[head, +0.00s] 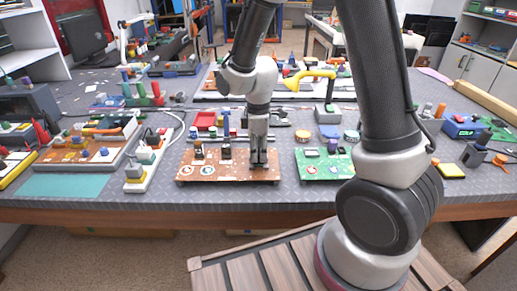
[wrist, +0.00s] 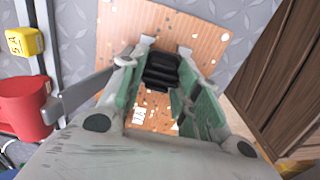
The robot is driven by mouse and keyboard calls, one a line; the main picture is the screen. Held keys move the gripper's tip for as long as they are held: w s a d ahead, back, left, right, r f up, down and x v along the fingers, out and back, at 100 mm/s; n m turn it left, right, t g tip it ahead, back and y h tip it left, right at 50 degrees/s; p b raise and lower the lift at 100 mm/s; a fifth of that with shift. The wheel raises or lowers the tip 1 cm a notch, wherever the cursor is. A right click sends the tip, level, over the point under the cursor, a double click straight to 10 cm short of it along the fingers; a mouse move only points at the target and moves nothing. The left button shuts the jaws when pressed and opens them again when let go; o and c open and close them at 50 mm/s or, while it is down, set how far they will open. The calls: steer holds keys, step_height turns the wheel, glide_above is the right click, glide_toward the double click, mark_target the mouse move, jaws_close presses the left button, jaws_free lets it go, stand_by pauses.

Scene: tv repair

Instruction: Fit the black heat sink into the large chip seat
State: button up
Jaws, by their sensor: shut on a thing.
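My gripper (head: 258,164) points down over the right part of the orange-brown circuit board (head: 228,174). In the wrist view my gripper (wrist: 164,62) is shut on the black heat sink (wrist: 160,72), a ribbed block between the two fingertips. The board (wrist: 203,37) lies beneath it in that view. The heat sink is low over the board, but I cannot tell whether it touches it. I cannot make out the large chip seat; the heat sink and fingers cover the area below them.
Upright parts (head: 226,152) stand on the board's left half, with two round white-rimmed parts near its front. A green board (head: 310,172) lies to the right. A red bin (wrist: 24,105) and a yellow block (wrist: 24,41) show left in the wrist view.

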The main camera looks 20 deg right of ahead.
steer(key=shift+f, duration=0.5)
steer(key=o, duration=1.1)
steer(key=shift+w, duration=0.1)
